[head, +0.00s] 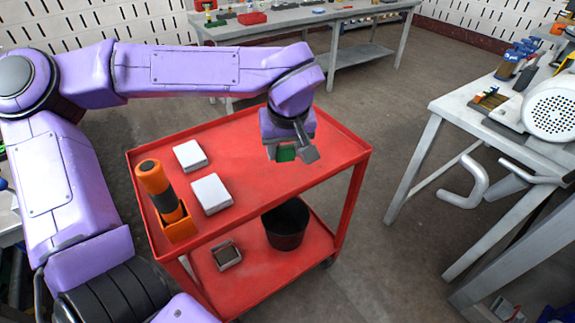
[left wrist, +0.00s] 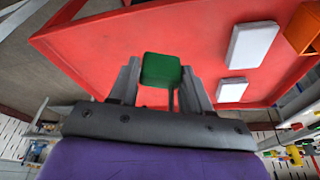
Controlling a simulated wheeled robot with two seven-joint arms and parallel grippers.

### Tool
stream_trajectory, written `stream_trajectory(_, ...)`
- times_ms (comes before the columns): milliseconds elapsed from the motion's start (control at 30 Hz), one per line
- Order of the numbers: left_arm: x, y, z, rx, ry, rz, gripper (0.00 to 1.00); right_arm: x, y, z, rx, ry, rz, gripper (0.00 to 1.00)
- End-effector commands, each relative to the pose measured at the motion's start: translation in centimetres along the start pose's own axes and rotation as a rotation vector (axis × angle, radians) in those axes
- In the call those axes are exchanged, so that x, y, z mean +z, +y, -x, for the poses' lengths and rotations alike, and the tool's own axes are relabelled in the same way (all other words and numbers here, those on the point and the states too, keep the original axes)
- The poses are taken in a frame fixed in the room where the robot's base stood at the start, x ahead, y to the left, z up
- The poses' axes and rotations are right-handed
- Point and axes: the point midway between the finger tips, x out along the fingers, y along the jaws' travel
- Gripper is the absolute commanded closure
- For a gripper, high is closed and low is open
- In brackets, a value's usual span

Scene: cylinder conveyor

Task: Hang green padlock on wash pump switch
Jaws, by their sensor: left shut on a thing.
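The green padlock (head: 286,153) is held in my left gripper (head: 294,153) above the far right part of a red cart. In the left wrist view the padlock (left wrist: 161,70) shows as a green block between the two grey fingers of the left gripper (left wrist: 160,80), with a thin dark piece below its right side. The fingers hide part of it in the head view. I cannot make out a wash pump switch in either view. My right gripper is not in view.
The red cart (head: 262,185) carries two white boxes (head: 190,155) and an orange-handled tool in an orange holder (head: 178,228). A black bucket (head: 286,224) stands on its lower shelf. Workbenches stand behind and at right, with a light-coloured motor (head: 552,110) on the right one.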

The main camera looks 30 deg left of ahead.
Motion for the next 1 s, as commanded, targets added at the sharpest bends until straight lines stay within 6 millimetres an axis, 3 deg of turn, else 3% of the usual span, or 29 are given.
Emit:
stream_trajectory(133,-3.5,1.0,-3.3,-0.004,-0.004,0.003,0.91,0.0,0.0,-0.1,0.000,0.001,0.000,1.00)
stream_trajectory(300,-5.3,1.8,-7.7,-0.003,-0.003,-0.003,0.91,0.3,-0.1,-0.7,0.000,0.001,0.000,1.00)
stream_trajectory(567,-6.5,2.3,-10.6,-0.001,-0.001,-0.004,0.91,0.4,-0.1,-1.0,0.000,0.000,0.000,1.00)
stream_trajectory(700,-5.7,2.3,-13.2,-0.002,-0.003,-0.004,0.91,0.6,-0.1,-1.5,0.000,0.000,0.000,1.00)
stream_trajectory(1000,-5.7,2.3,-13.4,0.000,0.000,-0.003,0.90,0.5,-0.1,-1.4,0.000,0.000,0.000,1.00)
